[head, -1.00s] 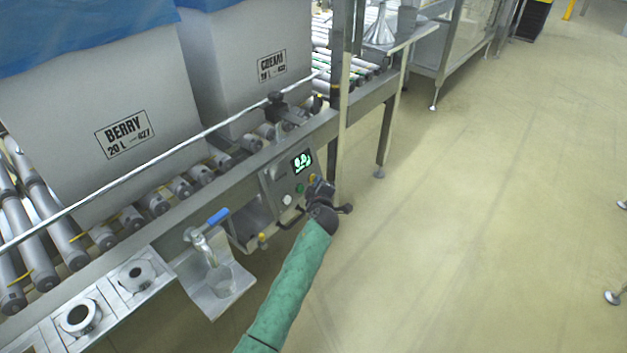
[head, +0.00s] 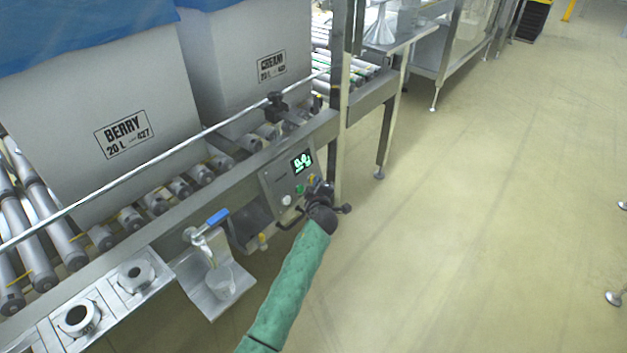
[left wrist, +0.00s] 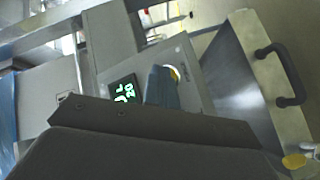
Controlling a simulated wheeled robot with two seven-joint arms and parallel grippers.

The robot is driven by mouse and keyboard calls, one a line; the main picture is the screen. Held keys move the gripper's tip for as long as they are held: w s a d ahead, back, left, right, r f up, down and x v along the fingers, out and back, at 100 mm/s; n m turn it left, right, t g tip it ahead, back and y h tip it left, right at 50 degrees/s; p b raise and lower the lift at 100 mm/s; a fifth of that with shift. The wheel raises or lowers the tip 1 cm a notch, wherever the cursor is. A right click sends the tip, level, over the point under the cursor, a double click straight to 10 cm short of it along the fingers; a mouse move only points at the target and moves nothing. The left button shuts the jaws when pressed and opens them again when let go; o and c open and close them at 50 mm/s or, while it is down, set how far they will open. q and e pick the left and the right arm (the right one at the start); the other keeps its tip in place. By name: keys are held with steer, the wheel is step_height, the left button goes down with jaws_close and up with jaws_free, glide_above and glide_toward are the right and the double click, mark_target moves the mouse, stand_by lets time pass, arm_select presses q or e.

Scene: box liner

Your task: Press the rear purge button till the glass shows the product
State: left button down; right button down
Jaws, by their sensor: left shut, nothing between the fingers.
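A grey control panel (head: 284,181) on the conveyor's side rail carries a lit green display (head: 301,162) and white, green and yellow buttons. My left gripper (head: 319,191) is shut and empty, right at the panel's right end. In the left wrist view, its blue-grey fingertips (left wrist: 161,88) lie over part of a yellow-ringed button (left wrist: 173,72); whether they touch or press it I cannot tell. The display (left wrist: 123,92) is beside them. A translucent cup (head: 221,282) stands on a metal tray under a blue-handled tap (head: 207,228); its contents are unclear. My right gripper is out of view.
A box labelled BERRY (head: 95,120) and a second labelled box (head: 250,60) sit on the roller conveyor. A metal rail (head: 150,163) runs in front of them. An upright post (head: 340,110) stands just beyond the panel.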

arm_select(q)
steer(key=shift+d, duration=0.1)
stand_by(0.3)
steer(key=shift+s+d+r+b, duration=0.25)
steer(key=shift+s+d+b, duration=0.1)
steer(key=shift+s+d, duration=0.15)
steer(key=shift+d, duration=0.1)
